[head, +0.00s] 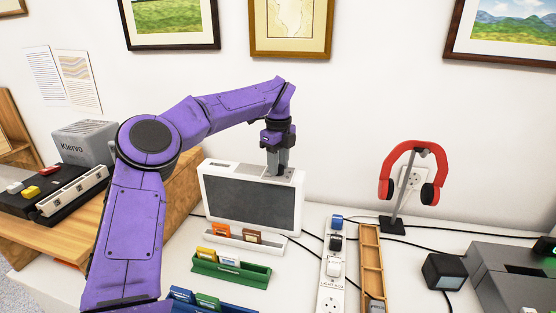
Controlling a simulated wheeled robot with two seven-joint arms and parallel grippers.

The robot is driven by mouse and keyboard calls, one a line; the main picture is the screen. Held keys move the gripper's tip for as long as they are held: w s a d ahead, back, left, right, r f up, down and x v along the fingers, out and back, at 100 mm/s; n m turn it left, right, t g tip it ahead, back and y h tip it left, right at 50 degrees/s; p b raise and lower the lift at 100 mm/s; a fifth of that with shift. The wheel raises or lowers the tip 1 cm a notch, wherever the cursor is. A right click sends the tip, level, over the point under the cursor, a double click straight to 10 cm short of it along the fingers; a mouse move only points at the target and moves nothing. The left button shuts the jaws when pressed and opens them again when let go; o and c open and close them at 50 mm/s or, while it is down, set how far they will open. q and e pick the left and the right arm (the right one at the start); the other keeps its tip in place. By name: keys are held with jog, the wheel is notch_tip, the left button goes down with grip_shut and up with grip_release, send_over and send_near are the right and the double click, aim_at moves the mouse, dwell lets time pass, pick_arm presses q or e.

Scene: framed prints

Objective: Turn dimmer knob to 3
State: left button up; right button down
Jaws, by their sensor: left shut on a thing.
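My left gripper (277,162) reaches down from above onto the grey plate (254,170) on top of a white box with a dark front panel (252,200). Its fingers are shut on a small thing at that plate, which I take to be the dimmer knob. The fingers hide the knob, so its shape and pointer setting cannot be read. The dark panel looks unlit. My right gripper is not in view.
A white socket strip (325,292), a wooden tray (371,265) and a red headset on a stand (409,165) are on the right. Green slide racks (231,270) and a white rack (243,241) stand in front of the box. Black cables cross the white table.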

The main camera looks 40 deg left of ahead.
pick_arm(q)
jog(key=m+p, duration=0.3)
jog(key=m, duration=0.3)
jog(key=shift+r+p, duration=0.2)
jog(key=shift+p, duration=0.15)
jog(key=m+p, duration=0.2)
jog(key=m, duration=0.2)
jog(key=m+p, duration=0.3)
jog(key=shift+m, duration=0.4)
jog(key=m+p, duration=0.2)
jog(key=m, duration=0.1)
jog(key=shift+m, duration=0.3)
jog(key=m+p, duration=0.2)
jog(key=m, duration=0.1)
jog(key=shift+m, duration=0.3)
jog(key=m+p, duration=0.2)
jog(key=m, duration=0.1)
jog(key=shift+f+m+p, duration=0.15)
jog(key=shift+m+p, duration=0.4)
jog(key=shift+m, duration=0.75)
